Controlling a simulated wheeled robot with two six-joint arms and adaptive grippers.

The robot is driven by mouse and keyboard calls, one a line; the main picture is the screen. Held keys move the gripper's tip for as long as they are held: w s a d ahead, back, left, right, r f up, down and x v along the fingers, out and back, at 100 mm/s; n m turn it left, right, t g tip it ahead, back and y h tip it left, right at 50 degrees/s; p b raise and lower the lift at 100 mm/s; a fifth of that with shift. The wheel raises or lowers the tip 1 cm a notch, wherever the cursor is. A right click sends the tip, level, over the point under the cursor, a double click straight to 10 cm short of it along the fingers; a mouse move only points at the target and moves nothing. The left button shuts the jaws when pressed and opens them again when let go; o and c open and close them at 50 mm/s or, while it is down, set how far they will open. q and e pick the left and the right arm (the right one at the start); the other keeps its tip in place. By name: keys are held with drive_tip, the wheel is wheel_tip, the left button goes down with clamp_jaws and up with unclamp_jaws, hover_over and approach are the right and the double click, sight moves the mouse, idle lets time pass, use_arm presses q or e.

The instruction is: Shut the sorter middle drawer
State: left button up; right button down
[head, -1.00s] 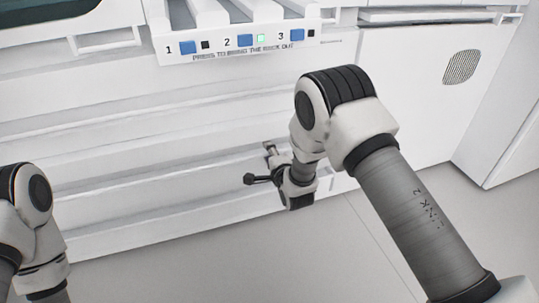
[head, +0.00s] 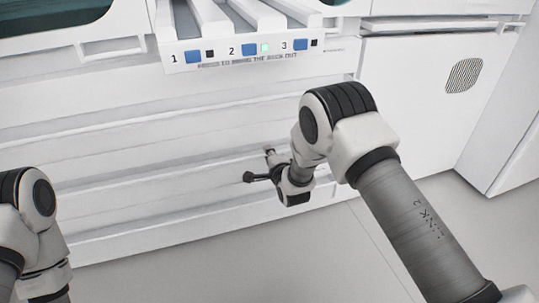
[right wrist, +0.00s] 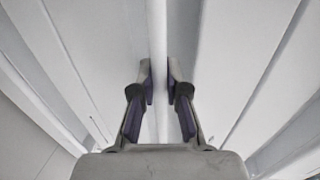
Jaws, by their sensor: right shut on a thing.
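The sorter's white drawer fronts run as long horizontal ledges across the left and middle of the head view. The ledge at my right gripper (head: 269,158), which I take for the middle drawer (head: 170,170), shows as a pale band. The gripper is at its right part. In the right wrist view, my right gripper's fingers (right wrist: 159,82) stand on both sides of a thin white strip (right wrist: 157,40), part of the drawer front, and are shut on it. How far the drawer stands out is hard to tell. My left gripper is out of the frame; only its arm shows lower left.
Above the drawers juts a white panel (head: 243,51) with blue buttons marked 1, 2 and 3; a green light shows beside 2. A white cabinet with a round-cornered vent (head: 464,75) stands at right. Grey floor (head: 230,262) in front is clear.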

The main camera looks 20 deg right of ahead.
drive_tip(key=c, duration=1.2)
unclamp_jaws()
drive_tip(key=shift+w, duration=0.25)
drive_tip(key=s, duration=0.4)
drive_tip(key=s+r, duration=0.1)
drive_tip(key=s, duration=0.3)
drive_tip(key=s+r, duration=0.1)
drive_tip(key=s, duration=0.3)
drive_tip(key=shift+d+r, duration=0.2)
